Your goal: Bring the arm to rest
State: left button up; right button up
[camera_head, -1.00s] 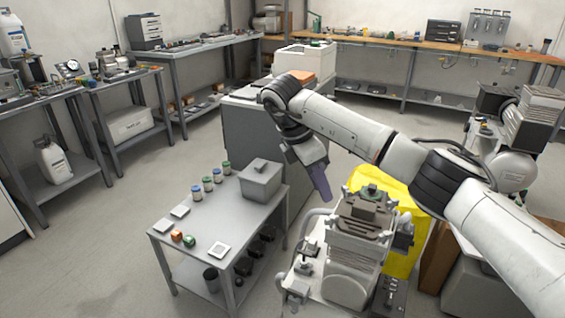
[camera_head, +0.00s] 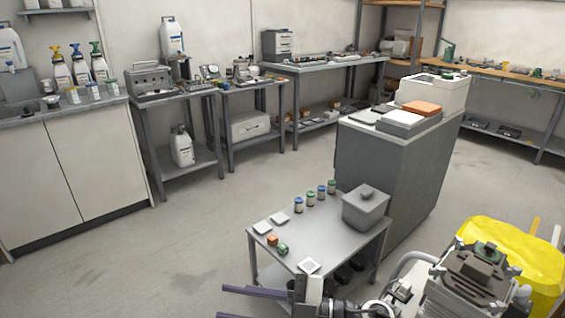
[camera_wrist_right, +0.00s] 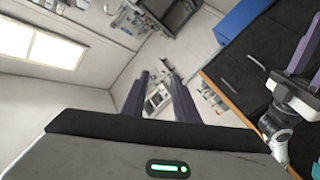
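My right gripper (camera_head: 222,302) shows at the bottom edge of the head view, in front of the small grey table. Its two purple fingers point left and stand apart with nothing between them. In the right wrist view the same gripper (camera_wrist_right: 160,80) is open and empty. Part of what looks like my left arm, with purple finger parts (camera_wrist_right: 303,45) and a white link, shows at the right of the wrist view. It is cut off there, so its opening cannot be told. The left gripper does not show in the head view.
The small grey table (camera_head: 325,237) holds a lidded grey box (camera_head: 366,208), several small jars, an orange cube (camera_head: 272,240) and white tiles. A compressor (camera_head: 468,283) and yellow bag (camera_head: 520,255) are at lower right. A grey cabinet (camera_head: 385,173) stands behind. Floor at left is clear.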

jog(key=w+d+f+m+t+h, duration=0.1)
jog(key=d+f+m+t+h, duration=0.3)
jog(key=d+m+t+h, duration=0.25)
jog(key=d+f+m+t+h, duration=0.4)
jog(key=d+m+t, duration=0.2)
jog(key=d+m, duration=0.3)
jog(key=s+d+f+m+g+h, duration=0.2)
jog(key=s+d+f+g, duration=0.1)
jog(key=s+f, duration=0.5)
jog(key=s+d+f+m+g+h+p, duration=0.1)
jog(key=s+d+f+m+g+h, duration=0.2)
jog(key=s+d+f, duration=0.2)
jog(key=s+f, duration=0.2)
jog(key=s, duration=0.2)
jog(key=shift+f+g, duration=0.35)
jog(key=shift+d, duration=0.15)
